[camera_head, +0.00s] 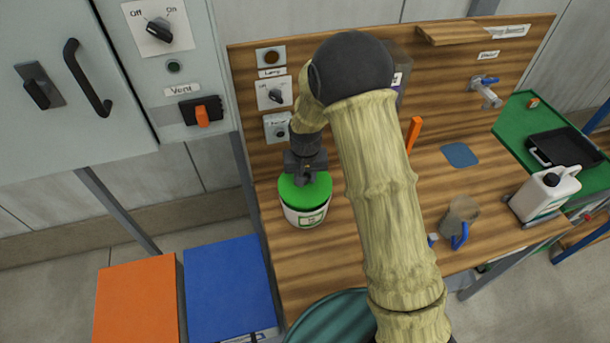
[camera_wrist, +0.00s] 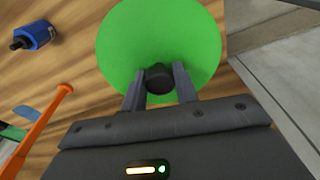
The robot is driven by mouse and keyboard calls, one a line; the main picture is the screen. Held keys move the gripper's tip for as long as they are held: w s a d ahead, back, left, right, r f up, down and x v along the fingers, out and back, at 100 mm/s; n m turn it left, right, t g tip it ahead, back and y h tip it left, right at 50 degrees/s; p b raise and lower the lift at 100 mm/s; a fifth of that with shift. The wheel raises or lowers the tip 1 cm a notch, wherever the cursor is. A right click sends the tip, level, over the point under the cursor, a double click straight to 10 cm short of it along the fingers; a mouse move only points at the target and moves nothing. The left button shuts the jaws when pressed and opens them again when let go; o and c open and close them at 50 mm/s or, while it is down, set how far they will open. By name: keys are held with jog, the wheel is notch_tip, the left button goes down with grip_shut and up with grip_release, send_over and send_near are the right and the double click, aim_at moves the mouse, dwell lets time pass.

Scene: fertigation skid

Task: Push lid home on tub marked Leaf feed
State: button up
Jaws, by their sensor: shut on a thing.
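The tub (camera_head: 305,215) is white with a green-marked label, and it stands on the wooden bench top near its left edge. The label is too small to read here. A round green lid (camera_head: 292,190) with a dark knob lies over the tub's mouth; it also fills the upper middle of the wrist view (camera_wrist: 125,45). My gripper (camera_head: 306,176) is above the lid, pointing down. In the wrist view its two fingers (camera_wrist: 160,84) are shut on the lid's dark knob (camera_wrist: 160,80). Whether the lid sits fully down on the rim cannot be told.
An orange handle (camera_head: 413,133) stands up behind my arm, with a blue pad (camera_head: 460,155) to its right. A clear jug (camera_head: 460,218) and a white canister (camera_head: 546,193) stand further right. A panel with switches (camera_head: 274,95) rises behind the tub.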

jog(key=shift+f+b, duration=1)
jog(key=shift+f, duration=0.4)
dwell(1.6)
jog(key=o, duration=0.8)
jog(key=shift+r, duration=0.15)
jog(key=shift+r+p, duration=1.6)
jog(key=shift+r, duration=0.55)
jog(key=o, duration=0.6)
jog(key=shift+c, duration=0.2)
